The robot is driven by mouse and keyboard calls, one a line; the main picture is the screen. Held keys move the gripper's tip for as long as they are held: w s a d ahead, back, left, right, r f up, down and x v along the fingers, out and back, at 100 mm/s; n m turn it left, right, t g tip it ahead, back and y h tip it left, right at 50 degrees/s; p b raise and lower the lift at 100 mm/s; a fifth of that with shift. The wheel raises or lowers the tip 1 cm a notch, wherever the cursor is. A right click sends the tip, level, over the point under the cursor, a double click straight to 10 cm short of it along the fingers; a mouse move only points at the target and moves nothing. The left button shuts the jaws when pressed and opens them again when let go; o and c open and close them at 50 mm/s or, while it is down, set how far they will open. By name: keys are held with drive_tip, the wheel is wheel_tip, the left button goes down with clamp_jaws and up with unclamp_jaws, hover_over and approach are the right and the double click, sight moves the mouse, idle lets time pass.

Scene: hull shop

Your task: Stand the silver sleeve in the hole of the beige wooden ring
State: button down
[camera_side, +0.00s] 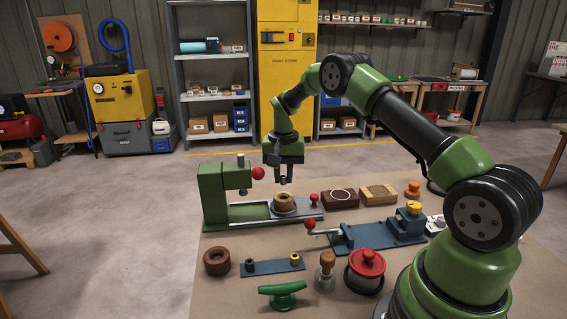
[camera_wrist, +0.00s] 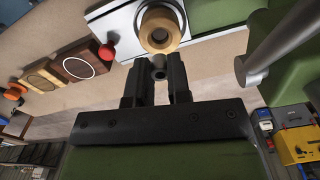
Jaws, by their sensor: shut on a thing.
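The beige wooden ring (camera_side: 284,200) lies flat on the grey bed of a green press. It also shows in the wrist view (camera_wrist: 161,28) at the top, with its hole facing up. My gripper (camera_side: 283,180) is just above the ring in the side view. In the wrist view, my gripper (camera_wrist: 157,78) is shut on the silver sleeve (camera_wrist: 159,73), a small grey tube seen between the fingertips. The sleeve appears apart from the ring there. In the side view the sleeve is too small and hidden to make out.
The green press (camera_side: 212,190) with a red ball knob (camera_side: 258,173) stands close on the left. Two wooden blocks (camera_side: 340,199) lie to the right, and a blue crank fixture (camera_side: 375,235) in front.

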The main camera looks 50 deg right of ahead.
sight(283, 183)
drive_tip(key=shift+f, duration=1.85)
drive_tip(key=shift+f, duration=0.3)
drive_tip(key=shift+r, duration=0.15)
drive_tip(key=shift+r, duration=0.7)
drive_tip(key=shift+f, duration=0.6)
idle(1.1)
drive_tip(key=shift+r, duration=0.6)
drive_tip(key=shift+f, duration=0.8)
idle(0.5)
drive_tip(key=c, duration=1.4)
unclamp_jaws()
drive_tip(key=shift+o, duration=0.2)
